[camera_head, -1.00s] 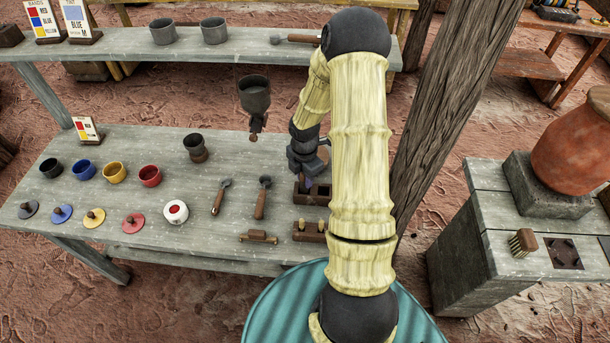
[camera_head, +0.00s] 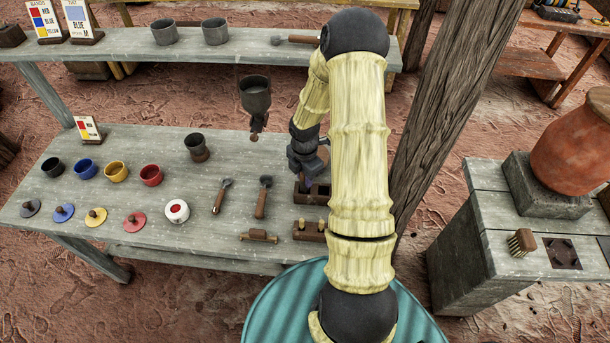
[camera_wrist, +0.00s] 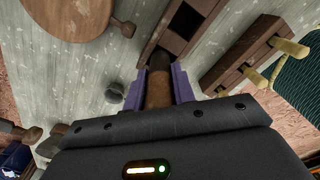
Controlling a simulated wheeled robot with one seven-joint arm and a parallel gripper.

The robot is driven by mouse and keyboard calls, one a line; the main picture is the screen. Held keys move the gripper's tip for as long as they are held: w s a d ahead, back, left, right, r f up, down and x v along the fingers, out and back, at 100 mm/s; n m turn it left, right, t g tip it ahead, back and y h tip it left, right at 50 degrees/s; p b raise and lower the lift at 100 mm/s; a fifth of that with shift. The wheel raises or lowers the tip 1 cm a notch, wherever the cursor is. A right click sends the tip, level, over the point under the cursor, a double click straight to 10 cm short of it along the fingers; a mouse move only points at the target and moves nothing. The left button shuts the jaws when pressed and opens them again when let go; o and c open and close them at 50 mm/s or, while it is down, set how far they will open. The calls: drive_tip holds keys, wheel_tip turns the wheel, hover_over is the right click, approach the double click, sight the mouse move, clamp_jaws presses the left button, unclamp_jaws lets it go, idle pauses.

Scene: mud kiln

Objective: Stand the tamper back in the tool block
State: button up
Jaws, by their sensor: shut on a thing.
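My gripper (camera_wrist: 157,84) is shut on the tamper (camera_wrist: 158,92), a brown cylinder with a dark end, between two purple fingers in the wrist view. The tamper's dark end lies at the near edge of the tool block (camera_wrist: 178,42), a dark brown block with square openings. I cannot tell whether that end is inside an opening or above it. In the head view the tool block (camera_head: 318,198) stands at the right of the grey workbench, partly hidden by my arm. The fingers and tamper are mostly hidden there.
A peg rack (camera_wrist: 240,52) stands close beside the tool block. Two handled tools (camera_head: 221,197) lie to its left, with a small wooden piece (camera_head: 259,237) in front. Several coloured cups and lids fill the bench's left. A wooden post (camera_head: 450,110) rises at the right.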

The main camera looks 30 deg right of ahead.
drive_tip(key=shift+d, duration=0.1)
idle(0.4)
drive_tip(key=shift+f, duration=0.15)
drive_tip(key=shift+a+f, duration=0.15)
drive_tip(key=shift+a, duration=0.05)
drive_tip(key=shift+f, duration=0.1)
drive_tip(key=shift+d+f+b, duration=0.1)
drive_tip(key=shift+f+b, duration=0.75)
drive_tip(key=shift+f, duration=0.25)
drive_tip(key=o, duration=1.6)
drive_tip(key=shift+r, duration=0.1)
